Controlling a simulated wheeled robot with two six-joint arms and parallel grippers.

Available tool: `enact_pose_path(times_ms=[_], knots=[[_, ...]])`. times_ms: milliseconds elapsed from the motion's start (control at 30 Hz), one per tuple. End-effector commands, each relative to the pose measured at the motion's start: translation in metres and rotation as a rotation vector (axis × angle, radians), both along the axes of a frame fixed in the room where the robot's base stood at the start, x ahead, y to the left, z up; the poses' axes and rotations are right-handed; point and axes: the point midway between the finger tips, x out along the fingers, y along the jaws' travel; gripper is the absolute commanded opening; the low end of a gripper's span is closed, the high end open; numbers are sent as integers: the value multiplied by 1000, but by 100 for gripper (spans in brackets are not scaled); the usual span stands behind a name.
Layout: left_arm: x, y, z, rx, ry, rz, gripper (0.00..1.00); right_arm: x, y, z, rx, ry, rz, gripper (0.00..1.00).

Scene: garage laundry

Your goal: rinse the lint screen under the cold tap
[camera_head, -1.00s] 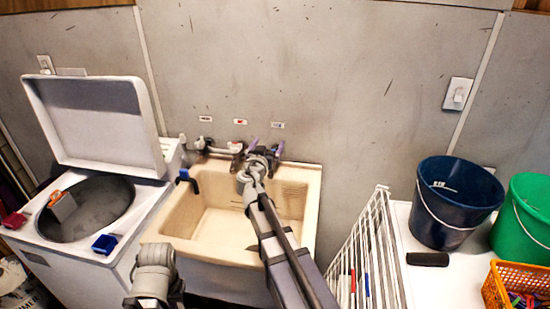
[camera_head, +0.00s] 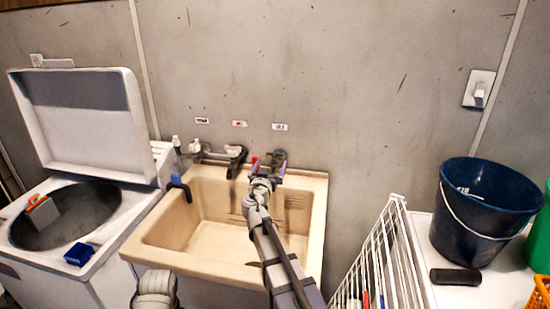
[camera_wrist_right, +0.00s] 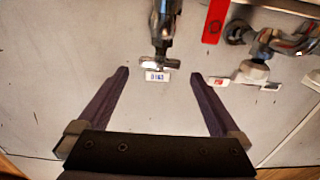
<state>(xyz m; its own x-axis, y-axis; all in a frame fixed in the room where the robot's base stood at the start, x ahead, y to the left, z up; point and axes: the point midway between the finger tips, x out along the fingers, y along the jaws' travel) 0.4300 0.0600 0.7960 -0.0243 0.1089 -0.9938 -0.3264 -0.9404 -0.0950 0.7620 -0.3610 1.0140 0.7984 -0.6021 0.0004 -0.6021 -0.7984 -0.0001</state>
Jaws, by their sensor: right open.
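A grey panel with an orange handle, which may be the lint screen (camera_head: 43,211), leans in the round opening of the white washer at left. The laundry sink (camera_head: 215,245) has taps (camera_head: 232,153) on the wall above it. My right gripper (camera_head: 270,163) is in front of the right-hand tap, over the sink's back edge. In the wrist view, the right gripper (camera_wrist_right: 160,73) is open and empty. The tap with a small white label (camera_wrist_right: 157,76) shows between its fingertips, and a red tag (camera_wrist_right: 214,20) lies beyond. My left gripper is not in view.
The washer lid (camera_head: 85,120) stands open. A blue clip (camera_head: 79,254) sits on the washer's rim and a dark blue hook (camera_head: 179,187) on the sink's left edge. A white rack (camera_head: 375,260) and a navy bucket (camera_head: 485,212) stand at right. The sink basin looks empty.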

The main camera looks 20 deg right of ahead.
Motion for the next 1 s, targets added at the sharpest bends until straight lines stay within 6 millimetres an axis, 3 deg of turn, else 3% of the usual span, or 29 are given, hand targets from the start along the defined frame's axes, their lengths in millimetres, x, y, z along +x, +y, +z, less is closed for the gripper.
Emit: enact_pose_path(times_ms=[433,767,1000], knots=[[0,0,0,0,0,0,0,52,-38,0,0,0,-1,100],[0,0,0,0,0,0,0,57,-43,0,0,0,0,100],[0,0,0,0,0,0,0,57,-43,0,0,0,0,76]])
